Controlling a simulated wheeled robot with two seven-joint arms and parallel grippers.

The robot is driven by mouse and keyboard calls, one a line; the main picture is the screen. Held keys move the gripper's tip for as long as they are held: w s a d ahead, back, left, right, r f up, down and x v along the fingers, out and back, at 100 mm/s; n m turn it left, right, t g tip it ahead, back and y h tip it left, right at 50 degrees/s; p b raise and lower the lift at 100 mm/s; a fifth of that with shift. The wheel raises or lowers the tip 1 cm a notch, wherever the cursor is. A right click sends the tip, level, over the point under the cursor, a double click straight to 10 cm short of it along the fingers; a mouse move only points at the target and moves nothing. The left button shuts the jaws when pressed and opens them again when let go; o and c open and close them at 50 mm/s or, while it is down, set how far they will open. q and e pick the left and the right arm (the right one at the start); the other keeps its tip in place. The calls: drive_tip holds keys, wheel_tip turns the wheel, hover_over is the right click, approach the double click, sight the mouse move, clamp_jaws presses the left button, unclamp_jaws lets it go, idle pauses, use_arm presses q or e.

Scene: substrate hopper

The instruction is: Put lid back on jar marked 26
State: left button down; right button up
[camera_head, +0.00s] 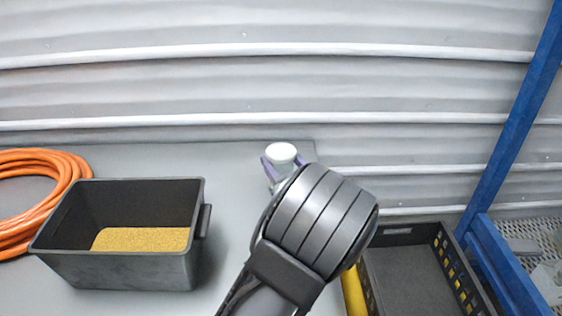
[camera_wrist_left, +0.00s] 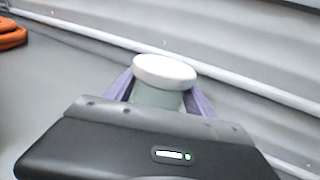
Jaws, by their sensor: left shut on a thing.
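A jar with a pale grey-green body (camera_wrist_left: 157,98) and a round white lid (camera_wrist_left: 165,71) on top stands between the purple fingers of my left gripper (camera_wrist_left: 160,97). The gripper is shut on the jar body, one finger on each side, below the lid. In the head view the white lid (camera_head: 281,152) shows near the back edge of the grey table, and my left gripper (camera_head: 284,167) is mostly hidden behind my wrist. No number can be read on the jar. The jar's lower part is hidden. My right gripper is not in view.
A black bin (camera_head: 120,272) with yellow grain (camera_head: 140,239) stands on the grey table (camera_head: 240,210) at left. An orange hose coil (camera_head: 72,170) lies behind it. A black crate (camera_head: 402,236) and a blue rack (camera_head: 512,130) are at right. A corrugated wall (camera_head: 250,95) closes the back.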

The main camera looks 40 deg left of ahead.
use_arm(q)
drive_tip(key=shift+f, duration=0.1)
drive_tip(key=shift+c, duration=1.8)
unclamp_jaws()
drive_tip(key=shift+s+d+r, duration=0.1)
drive_tip(key=shift+d+r, duration=0.05)
drive_tip(key=shift+r, duration=0.05)
drive_tip(key=v, duration=1.1)
drive_tip(key=shift+s+d, duration=0.25)
drive_tip(key=shift+d, duration=0.05)
